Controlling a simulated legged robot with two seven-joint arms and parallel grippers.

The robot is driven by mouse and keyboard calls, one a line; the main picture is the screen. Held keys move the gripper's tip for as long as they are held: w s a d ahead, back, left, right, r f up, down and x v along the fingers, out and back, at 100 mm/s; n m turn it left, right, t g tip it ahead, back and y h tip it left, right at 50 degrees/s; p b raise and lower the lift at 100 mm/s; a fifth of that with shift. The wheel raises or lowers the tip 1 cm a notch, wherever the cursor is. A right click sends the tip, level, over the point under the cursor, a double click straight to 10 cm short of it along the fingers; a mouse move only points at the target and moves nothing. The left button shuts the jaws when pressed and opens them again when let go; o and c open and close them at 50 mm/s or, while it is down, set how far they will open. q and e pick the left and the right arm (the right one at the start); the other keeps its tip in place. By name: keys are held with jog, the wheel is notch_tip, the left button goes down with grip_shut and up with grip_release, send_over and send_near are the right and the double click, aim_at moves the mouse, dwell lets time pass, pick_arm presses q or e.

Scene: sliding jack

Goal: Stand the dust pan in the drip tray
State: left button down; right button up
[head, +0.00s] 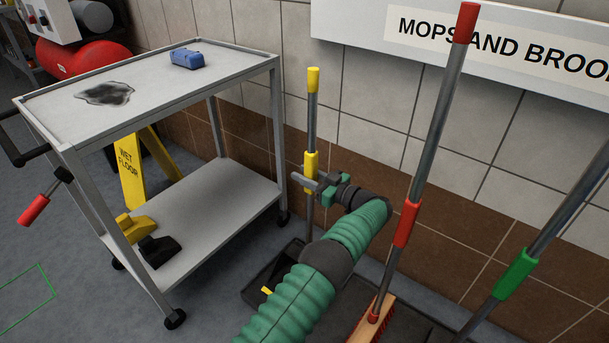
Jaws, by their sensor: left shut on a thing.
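The dust pan (312,125) has a long grey upright pole with a yellow cap and a yellow sleeve. My left gripper (313,182) is shut on its pole around the lower end of the yellow sleeve. The pole stands near upright, close to the tiled wall. The dark drip tray (257,292) lies on the floor below it. My green arm hides the lower end of the dust pan and much of the tray, so I cannot tell whether the pan touches the tray. My right gripper is not in view.
A red-handled broom (435,130) and a green-handled tool (518,273) stand to the right. A grey cart (215,205) stands left, with a blue object (187,59) on top. A yellow wet-floor sign (131,172) stands behind it. The floor at lower left is clear.

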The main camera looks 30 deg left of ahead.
pick_arm(q)
jog(key=shift+f, duration=0.35)
dwell(0.7)
jog(key=c, duration=1.2)
grip_release()
jog(key=shift+o, duration=0.9)
jog(key=shift+f, duration=0.1)
